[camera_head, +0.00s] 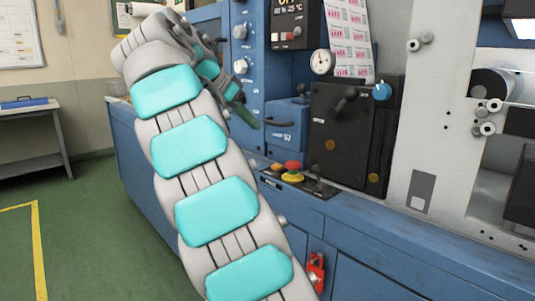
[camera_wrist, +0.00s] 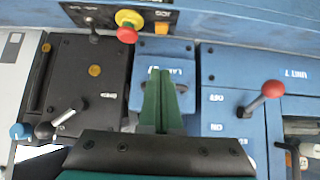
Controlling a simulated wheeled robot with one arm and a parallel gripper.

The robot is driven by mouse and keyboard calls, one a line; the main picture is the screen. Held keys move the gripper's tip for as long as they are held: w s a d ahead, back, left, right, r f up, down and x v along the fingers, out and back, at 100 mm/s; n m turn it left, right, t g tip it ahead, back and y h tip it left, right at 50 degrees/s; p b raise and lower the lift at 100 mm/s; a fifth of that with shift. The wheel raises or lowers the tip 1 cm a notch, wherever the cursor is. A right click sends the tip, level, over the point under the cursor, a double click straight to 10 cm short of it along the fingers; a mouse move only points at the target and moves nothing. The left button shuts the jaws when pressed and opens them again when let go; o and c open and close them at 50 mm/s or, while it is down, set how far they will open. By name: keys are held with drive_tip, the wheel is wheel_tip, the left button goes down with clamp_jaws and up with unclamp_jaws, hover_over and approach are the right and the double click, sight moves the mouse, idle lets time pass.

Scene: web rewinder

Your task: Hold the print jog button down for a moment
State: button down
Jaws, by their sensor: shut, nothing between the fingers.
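A small control panel sits on the blue ledge at the machine's front. It carries a red mushroom button on a yellow base (camera_head: 292,177), which also shows in the wrist view (camera_wrist: 127,34). In the head view my gripper (camera_head: 248,119) shows behind my arm, above and left of the panel.
A black lever unit (camera_head: 345,130) with a blue knob stands right of the panel. A red-knobbed lever (camera_wrist: 262,98) is on the blue unit in the wrist view. A red padlock (camera_head: 315,272) hangs below the ledge.

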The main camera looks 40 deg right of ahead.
drive_tip(key=shift+b+x, duration=0.8)
drive_tip(key=shift+x, duration=0.4)
hover_over(277, 167)
drive_tip(key=a, duration=0.1)
drive_tip(key=f, duration=0.6)
drive_tip(key=shift+w+a+f, duration=0.1)
drive_tip(key=shift+w+f, duration=0.25)
drive_tip(key=shift+w, duration=0.05)
drive_tip(key=shift+f, duration=1.3)
drive_tip(key=shift+f+b, duration=0.1)
drive_tip(key=shift+b, duration=0.2)
